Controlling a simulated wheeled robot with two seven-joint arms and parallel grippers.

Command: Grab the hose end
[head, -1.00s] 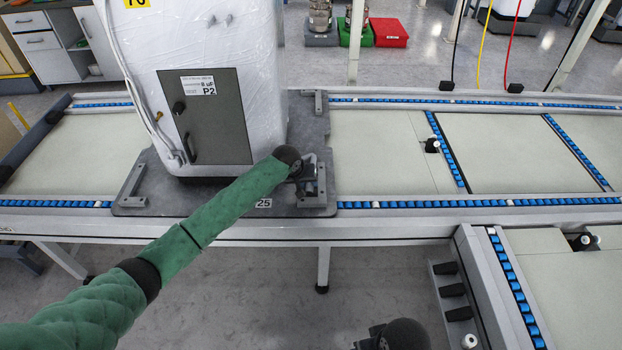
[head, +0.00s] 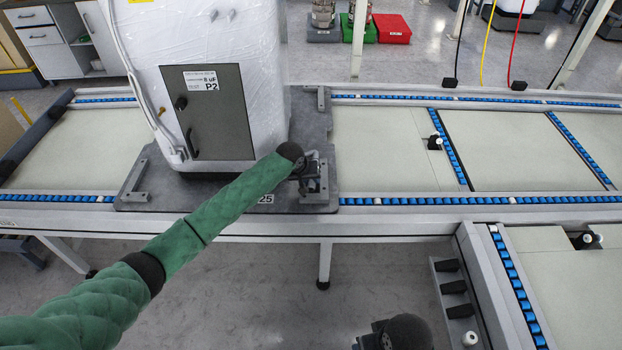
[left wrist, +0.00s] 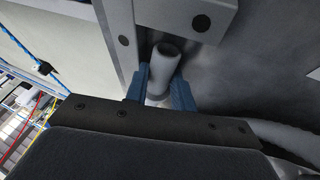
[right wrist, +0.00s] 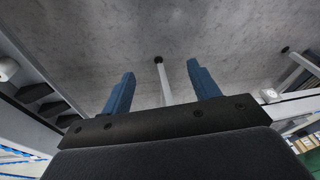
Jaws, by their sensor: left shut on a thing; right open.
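In the head view my left gripper (head: 316,178) is at the right edge of the dark base plate, and the hose end is not clearly seen there. My right gripper (right wrist: 161,85) is open and empty above the floor.
A white wrapped unit (head: 215,90) with a grey door stands on the dark plate (head: 160,198), left of my left gripper. The conveyor (head: 385,150) has blue roller strips. A second conveyor (head: 560,285) lies at the lower right. Open floor (head: 250,280) shows in front.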

